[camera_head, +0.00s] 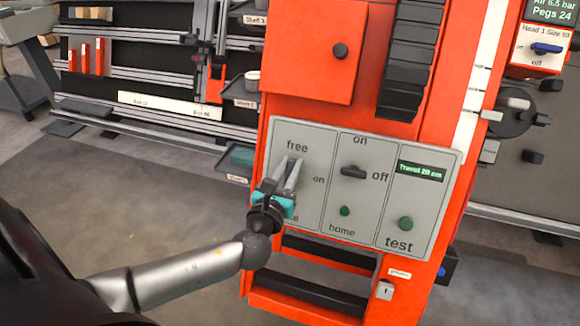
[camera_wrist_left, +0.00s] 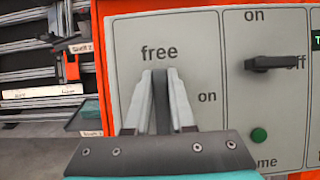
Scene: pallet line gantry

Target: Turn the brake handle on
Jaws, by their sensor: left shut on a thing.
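The brake handle (camera_wrist_left: 159,98) is a dark upright lever on the left section of a grey control panel (camera_head: 321,150). It points up toward the word "free"; the word "on" is to its right. My left gripper (camera_head: 291,170) is shut on the handle, with one pale finger on each side, as the left wrist view (camera_wrist_left: 160,85) shows. The gripper and wrist hide the lower part of the handle and most of the label under it. My right gripper is in neither view.
Right of the handle is a black on/off switch (camera_head: 354,171), with a green home button (camera_head: 345,211) below it. A green test button (camera_head: 405,223) is farther right. The panel sits on an orange cabinet (camera_head: 300,75). Racks stand at the back left.

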